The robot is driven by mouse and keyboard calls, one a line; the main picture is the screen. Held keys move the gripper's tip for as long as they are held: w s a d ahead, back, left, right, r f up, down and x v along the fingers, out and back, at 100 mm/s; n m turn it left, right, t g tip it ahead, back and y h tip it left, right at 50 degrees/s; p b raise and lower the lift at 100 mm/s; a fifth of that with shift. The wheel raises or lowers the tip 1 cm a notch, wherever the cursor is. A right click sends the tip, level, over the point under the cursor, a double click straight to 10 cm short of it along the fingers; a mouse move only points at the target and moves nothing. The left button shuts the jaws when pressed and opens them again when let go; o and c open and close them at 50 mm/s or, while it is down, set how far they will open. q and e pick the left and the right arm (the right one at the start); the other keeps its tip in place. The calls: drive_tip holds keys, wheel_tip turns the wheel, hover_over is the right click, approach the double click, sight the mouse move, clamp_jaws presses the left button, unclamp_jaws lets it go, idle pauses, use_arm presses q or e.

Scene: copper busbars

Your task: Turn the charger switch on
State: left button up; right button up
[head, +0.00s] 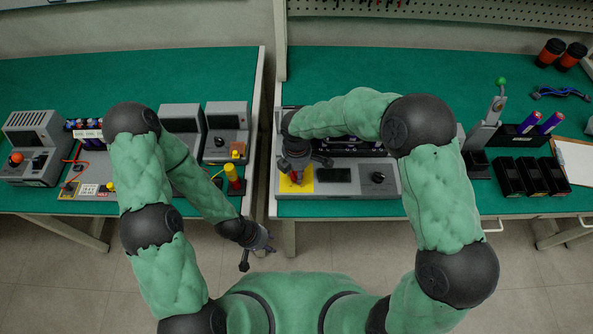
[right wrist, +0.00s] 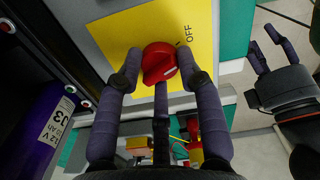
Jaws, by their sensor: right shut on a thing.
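My left gripper (head: 258,254) is open and empty, hanging in front of the gap between tables.
A purple battery (right wrist: 32,125) sits close left of my right fingers in the wrist view. A lever press with green ball (head: 490,120) and black bins (head: 535,177) stand right of the charger. The left table holds grey units (head: 228,122).

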sight(296, 173)
drive_tip(key=m, duration=1)
drive_tip(key=shift+m, duration=0.3)
idle(0.4)
drive_tip(key=o, duration=1.2)
drive_tip(key=shift+c, duration=0.2)
drive_tip(key=shift+r, duration=0.1)
wheel_tip(296, 173, up, 12)
